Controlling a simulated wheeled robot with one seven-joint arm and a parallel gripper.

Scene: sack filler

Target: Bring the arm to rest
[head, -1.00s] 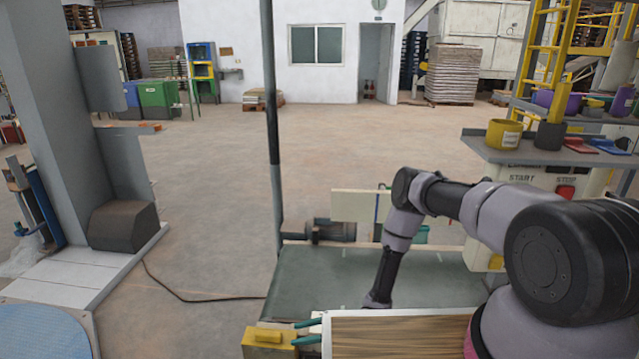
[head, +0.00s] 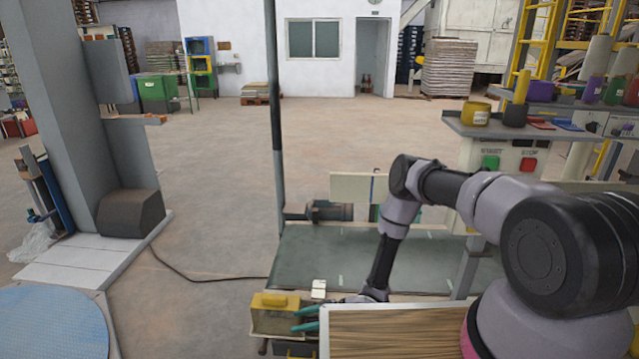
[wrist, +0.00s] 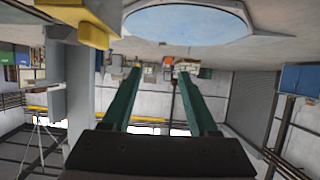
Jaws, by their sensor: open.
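My arm (head: 405,205) comes in from the right and bends down at the elbow, above the dark green conveyor belt (head: 330,255). My gripper (head: 295,320) points left, low in the picture, with its two green fingers apart. The wrist view also shows my gripper (wrist: 160,72) open, with nothing between the fingers. Part of the gripper's body is hidden behind the raised edge of a tray-like frame in front.
A yellow-topped box (head: 277,314) is close to my fingertips. A light-framed tray with a brown striped surface (head: 400,335) is at the bottom. A control stand (head: 510,165) with START and STOP buttons is at the right. Open floor (head: 200,200) lies left of the belt.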

